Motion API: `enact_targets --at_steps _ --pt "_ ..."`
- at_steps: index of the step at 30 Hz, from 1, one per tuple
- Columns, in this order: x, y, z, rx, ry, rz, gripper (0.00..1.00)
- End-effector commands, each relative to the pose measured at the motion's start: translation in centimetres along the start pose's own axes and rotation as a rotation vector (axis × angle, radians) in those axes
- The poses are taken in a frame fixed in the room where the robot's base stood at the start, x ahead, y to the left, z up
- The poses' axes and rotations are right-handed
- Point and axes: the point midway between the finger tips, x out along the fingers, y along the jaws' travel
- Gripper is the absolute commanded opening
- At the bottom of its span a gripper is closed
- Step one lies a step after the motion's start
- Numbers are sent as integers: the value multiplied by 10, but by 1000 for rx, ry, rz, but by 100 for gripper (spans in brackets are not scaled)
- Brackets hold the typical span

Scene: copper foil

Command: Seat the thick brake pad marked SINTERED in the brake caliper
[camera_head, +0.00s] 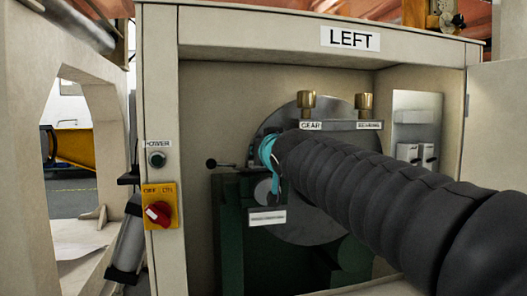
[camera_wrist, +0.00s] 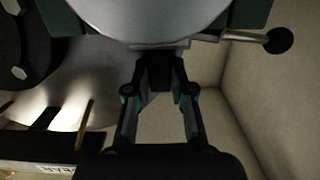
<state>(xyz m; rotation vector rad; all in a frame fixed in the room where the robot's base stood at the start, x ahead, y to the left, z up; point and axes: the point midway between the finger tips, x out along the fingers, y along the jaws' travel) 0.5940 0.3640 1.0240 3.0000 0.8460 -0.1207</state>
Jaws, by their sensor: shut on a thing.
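My gripper (camera_wrist: 158,88) shows in the wrist view with both fingers closed on a dark block (camera_wrist: 159,72). No marking on the block can be read, so I cannot tell whether it is the SINTERED pad. The block is close to a green assembly (camera_wrist: 250,14) with a grey round part (camera_wrist: 150,15). I cannot tell whether they touch. In the head view my arm hides the block and most of the gripper. The green assembly (camera_head: 229,230) stands below and left of a large grey disc (camera_head: 310,228). Which part is the caliper is unclear.
A lever with a black knob (camera_wrist: 279,40) sticks out beside the green assembly. The cabinet (camera_head: 159,80) marked LEFT encloses the work. A GEAR and BEARING bar (camera_head: 341,125) with brass fittings is above my arm. A red switch (camera_head: 157,213) is on the left post.

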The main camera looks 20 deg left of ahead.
Motion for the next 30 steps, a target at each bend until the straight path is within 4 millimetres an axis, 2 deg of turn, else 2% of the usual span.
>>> enact_targets --at_steps 12,30 --pt "0 0 0 0 2 0 0" --pt "1 0 12 0 2 0 0"
